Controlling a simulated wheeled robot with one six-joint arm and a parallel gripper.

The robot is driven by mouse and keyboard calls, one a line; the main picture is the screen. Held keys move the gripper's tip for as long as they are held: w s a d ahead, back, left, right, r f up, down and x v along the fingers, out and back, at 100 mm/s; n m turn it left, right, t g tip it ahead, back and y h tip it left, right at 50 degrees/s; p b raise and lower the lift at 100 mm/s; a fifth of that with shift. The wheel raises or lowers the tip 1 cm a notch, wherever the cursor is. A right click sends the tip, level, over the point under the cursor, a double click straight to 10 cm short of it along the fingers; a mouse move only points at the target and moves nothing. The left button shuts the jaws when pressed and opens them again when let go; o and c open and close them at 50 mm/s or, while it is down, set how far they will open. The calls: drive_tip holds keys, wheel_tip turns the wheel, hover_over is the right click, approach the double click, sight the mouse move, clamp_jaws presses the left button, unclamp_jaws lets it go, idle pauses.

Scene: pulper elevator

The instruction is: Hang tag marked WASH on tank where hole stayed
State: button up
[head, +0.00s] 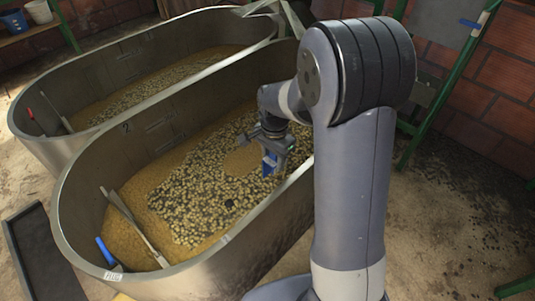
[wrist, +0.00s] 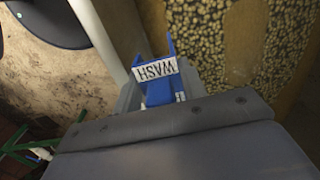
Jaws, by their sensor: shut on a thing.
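My gripper (head: 276,146) is shut on a blue tag (head: 269,163) above the near tank's right side. The wrist view shows the tag (wrist: 160,92) with a white label reading WASH, upside down, and two blue prongs. The near metal tank (head: 75,215) holds tan pulp and pale beans. A round, bean-free tan patch (head: 242,160) shows in it, left of my gripper; its depth is unclear. The far tank (head: 30,140) holds similar beans; no such round patch shows in its visible part.
A wooden paddle (head: 135,228) and a blue-handled tool (head: 108,254) lean in the near tank. A red-handled tool (head: 57,113) is in the far tank. A dark tray (head: 40,255) lies left. Another blue item (head: 469,23) hangs by the grey board at right.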

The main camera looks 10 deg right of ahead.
sight(289, 181)
drive_tip(key=shift+s+d+b, duration=0.2)
drive_tip(key=shift+s+d, duration=0.4)
drive_tip(key=shift+s, duration=0.25)
drive_tip(key=shift+s+d+b, duration=0.15)
drive_tip(key=shift+s+d, duration=0.45)
drive_tip(key=shift+s, duration=0.2)
drive_tip(key=shift+s+d+b, duration=0.2)
drive_tip(key=shift+s+d, duration=0.4)
drive_tip(key=shift+s, duration=0.25)
drive_tip(key=shift+f+b, duration=1.35)
drive_tip(key=shift+f, duration=0.6)
drive_tip(key=o, duration=1.1)
drive_tip(key=shift+c, duration=0.2)
wheel_tip(289, 181, up, 11)
drive_tip(key=p, duration=0.1)
drive_tip(key=shift+p, duration=0.35)
drive_tip(key=shift+f, duration=0.15)
